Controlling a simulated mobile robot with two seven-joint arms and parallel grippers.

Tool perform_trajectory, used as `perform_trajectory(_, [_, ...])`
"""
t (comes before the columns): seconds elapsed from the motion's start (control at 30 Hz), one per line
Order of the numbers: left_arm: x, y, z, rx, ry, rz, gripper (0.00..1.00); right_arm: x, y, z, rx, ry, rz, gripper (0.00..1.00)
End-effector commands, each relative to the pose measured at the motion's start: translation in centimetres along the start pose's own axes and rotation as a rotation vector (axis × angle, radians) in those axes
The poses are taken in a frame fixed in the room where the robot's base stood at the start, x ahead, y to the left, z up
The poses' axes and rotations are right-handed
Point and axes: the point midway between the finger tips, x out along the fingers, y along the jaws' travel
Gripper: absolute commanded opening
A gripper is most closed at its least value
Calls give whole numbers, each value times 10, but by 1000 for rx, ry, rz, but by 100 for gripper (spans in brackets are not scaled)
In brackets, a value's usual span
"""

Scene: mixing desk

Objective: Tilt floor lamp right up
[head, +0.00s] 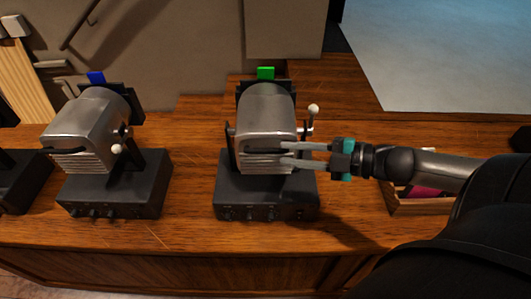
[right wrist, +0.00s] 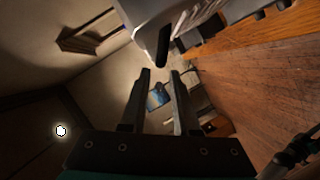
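The right lamp (head: 266,112) is a grey metal head with a ribbed lower front, on a black base (head: 266,198) with small knobs. A green tag (head: 266,73) stands behind it and a pale-tipped lever (head: 313,109) sticks up at its right side. My right gripper (head: 284,153) reaches in from the right, its fingers apart at the lamp's lower front. I cannot tell whether they touch it. In the right wrist view the grey lamp housing (right wrist: 175,18) is just beyond the fingertips, and nothing is between the fingers. My left gripper is not in view.
A similar lamp (head: 88,128) with a blue tag (head: 96,77) stands to the left, and part of another dark base (head: 18,185) is at the left edge. A wooden tray (head: 402,208) lies under my right arm. The wooden desk (head: 193,215) is clear between the two lamps.

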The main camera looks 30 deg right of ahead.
Motion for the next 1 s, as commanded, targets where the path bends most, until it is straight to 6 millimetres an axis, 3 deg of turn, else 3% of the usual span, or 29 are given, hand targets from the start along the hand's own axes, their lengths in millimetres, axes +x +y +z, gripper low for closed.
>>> perform_trajectory(0.5, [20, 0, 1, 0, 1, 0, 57, 50, 0, 0, -1, 1, 2, 30])
perform_trajectory(1.0, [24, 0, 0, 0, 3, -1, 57, 65, 0, 0, 0, -1, -1, 30])
